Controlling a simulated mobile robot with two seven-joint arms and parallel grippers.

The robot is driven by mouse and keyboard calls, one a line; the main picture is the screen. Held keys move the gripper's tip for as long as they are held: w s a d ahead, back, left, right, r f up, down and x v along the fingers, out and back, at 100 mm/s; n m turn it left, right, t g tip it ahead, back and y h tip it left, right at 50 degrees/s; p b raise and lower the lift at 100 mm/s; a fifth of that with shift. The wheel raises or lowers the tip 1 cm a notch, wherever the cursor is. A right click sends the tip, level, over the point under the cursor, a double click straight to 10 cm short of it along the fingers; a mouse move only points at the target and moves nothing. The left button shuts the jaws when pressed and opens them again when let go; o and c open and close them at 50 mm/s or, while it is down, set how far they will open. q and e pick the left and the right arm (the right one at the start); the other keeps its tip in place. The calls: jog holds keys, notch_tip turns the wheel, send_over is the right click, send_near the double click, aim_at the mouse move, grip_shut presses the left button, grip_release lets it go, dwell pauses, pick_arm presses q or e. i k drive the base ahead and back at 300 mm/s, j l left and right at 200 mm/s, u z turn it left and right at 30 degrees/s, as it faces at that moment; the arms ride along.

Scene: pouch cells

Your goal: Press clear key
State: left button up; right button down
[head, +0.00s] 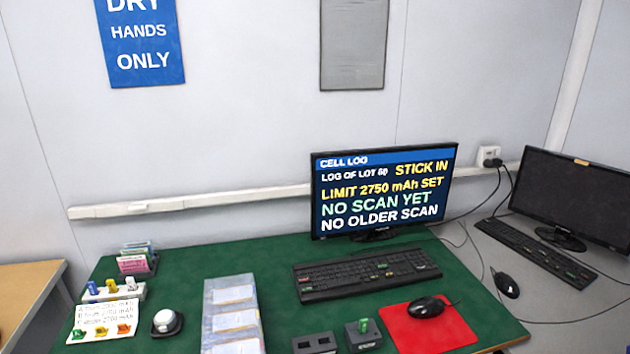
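A black keyboard (365,272) lies on the green desk mat (250,262) in front of the lit monitor. A few of its keys carry small coloured marks, but their labels are too small to read, so I cannot tell which key is clear. The monitor (383,190) shows "CELL LOG", "LOG OF LOT 60", "STICK IN", "LIMIT 2750 mAh SET", "NO SCAN YET" and "NO OLDER SCAN". Neither of my grippers is in view.
A mouse (427,307) sits on a red pad (455,329). A box with a green stick (363,325), a dark slotted block (316,343), clear pouch trays (232,290), a white-domed device (167,322) and a card (103,306) stand nearby. A dark monitor (577,192) is right.

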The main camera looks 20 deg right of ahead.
aim_at(419, 269)
jog(key=z, duration=1.2)
